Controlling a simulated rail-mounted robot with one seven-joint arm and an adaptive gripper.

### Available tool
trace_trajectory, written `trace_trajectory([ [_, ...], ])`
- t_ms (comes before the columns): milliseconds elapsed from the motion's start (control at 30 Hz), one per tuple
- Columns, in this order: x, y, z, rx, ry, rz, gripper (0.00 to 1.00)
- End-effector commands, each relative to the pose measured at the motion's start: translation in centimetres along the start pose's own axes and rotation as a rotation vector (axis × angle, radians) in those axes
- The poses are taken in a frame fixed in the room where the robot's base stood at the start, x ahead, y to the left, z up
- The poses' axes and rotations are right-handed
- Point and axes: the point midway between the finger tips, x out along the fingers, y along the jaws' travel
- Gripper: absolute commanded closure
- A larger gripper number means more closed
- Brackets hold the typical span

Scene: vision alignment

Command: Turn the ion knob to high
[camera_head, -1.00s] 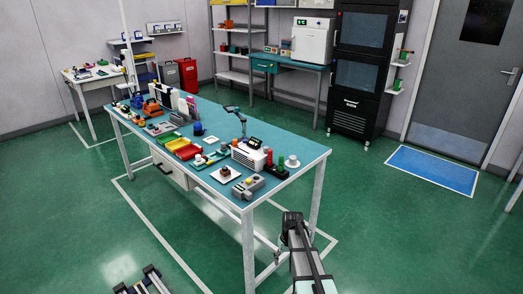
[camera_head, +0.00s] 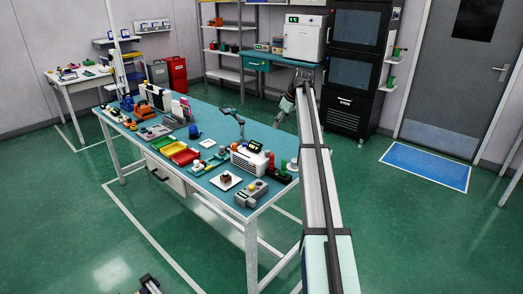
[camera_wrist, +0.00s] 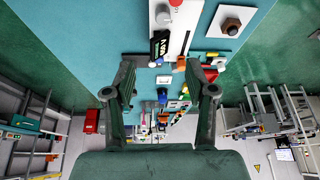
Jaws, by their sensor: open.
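A white vented box (camera_head: 248,158) stands near the front right of the blue-green workbench (camera_head: 225,203).
A grey box (camera_head: 251,193), a white plate with a brown block (camera_head: 225,181), red and green bottles (camera_head: 283,166) and a jointed stand (camera_head: 233,118) crowd the bench's right end. Yellow and red trays (camera_head: 185,156) sit mid-bench. A black cabinet (camera_head: 355,70) stands behind.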

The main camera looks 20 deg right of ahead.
Motion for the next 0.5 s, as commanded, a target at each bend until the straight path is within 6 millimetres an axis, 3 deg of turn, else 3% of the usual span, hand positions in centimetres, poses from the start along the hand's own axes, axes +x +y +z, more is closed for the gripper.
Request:
trace_trajectory([
  [267, 1.0, -0.5, 0.4, -0.076, -0.007, -0.012, 0.44],
  [500, 4.7, -0.5, 0.4, -0.073, -0.008, -0.013, 0.44],
])
